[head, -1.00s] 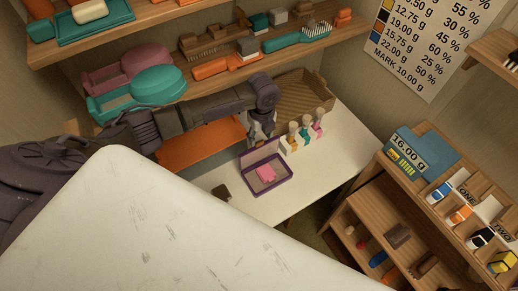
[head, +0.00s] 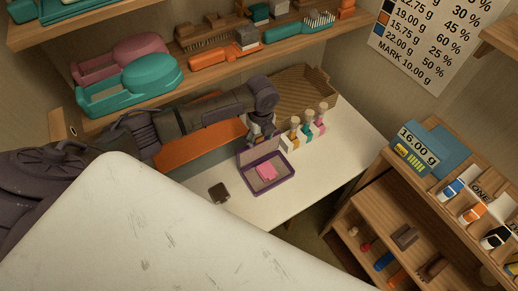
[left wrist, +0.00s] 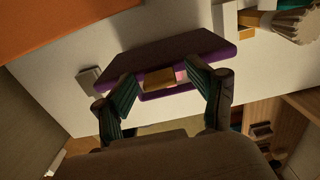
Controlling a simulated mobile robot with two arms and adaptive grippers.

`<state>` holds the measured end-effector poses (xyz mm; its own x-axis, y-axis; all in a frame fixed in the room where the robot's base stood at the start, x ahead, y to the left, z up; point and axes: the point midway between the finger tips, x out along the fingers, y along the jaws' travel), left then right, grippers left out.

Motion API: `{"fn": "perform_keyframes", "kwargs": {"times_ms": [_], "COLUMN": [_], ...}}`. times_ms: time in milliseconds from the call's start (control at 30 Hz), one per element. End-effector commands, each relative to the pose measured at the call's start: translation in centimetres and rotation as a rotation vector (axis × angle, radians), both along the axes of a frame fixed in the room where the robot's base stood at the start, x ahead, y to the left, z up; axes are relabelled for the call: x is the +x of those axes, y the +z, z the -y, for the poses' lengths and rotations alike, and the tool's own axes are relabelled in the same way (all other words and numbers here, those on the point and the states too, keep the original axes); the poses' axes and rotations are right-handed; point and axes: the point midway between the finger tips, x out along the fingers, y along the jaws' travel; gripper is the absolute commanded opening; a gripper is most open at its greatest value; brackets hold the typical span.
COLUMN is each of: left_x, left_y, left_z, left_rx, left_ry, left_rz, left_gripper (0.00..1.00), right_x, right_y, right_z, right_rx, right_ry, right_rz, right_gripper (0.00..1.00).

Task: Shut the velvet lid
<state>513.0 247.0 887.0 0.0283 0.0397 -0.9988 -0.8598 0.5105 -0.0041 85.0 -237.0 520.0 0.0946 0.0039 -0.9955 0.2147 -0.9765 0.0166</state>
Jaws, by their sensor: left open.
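A small purple box (head: 284,185) stands open on the white counter. A pink item (head: 266,172) lies inside it. Its velvet lid (head: 258,153) stands raised along the box's back edge. My left gripper (head: 258,140) is right behind the raised lid, pointing down. In the left wrist view, the purple lid (left wrist: 170,54) spans the picture just beyond my open left gripper (left wrist: 162,88); a bit of pink shows past it. I cannot tell whether the fingers touch the lid. My right gripper is not in view.
Bottles with brushes (head: 308,128) stand close right of the box, and a wicker tray (head: 305,92) is behind. A small dark block (head: 219,193) lies at left. A wooden shelf unit (head: 400,225) stands at right. The counter's front right is clear.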

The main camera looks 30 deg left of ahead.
Motion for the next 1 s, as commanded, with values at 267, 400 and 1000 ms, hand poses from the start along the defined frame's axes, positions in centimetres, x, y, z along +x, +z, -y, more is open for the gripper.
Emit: {"fn": "perform_keyframes", "kwargs": {"times_ms": [267, 400, 1000], "left_x": [-0.4, -0.5, -1.8], "left_y": [-0.6, -0.5, -0.7], "left_z": [0.0, 0.1, 2.1], "left_rx": [0.003, 0.008, 0.104], "left_ry": [-0.001, -0.001, -0.002], "left_rz": [-0.012, -0.012, 0.044], "left_gripper": [0.61, 0.62, 0.63], "right_x": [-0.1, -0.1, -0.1], "right_y": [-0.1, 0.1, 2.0], "right_z": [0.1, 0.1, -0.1], "right_rx": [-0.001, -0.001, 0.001], "right_ry": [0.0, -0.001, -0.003], "right_rz": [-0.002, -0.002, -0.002], "right_gripper": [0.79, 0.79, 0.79]}}
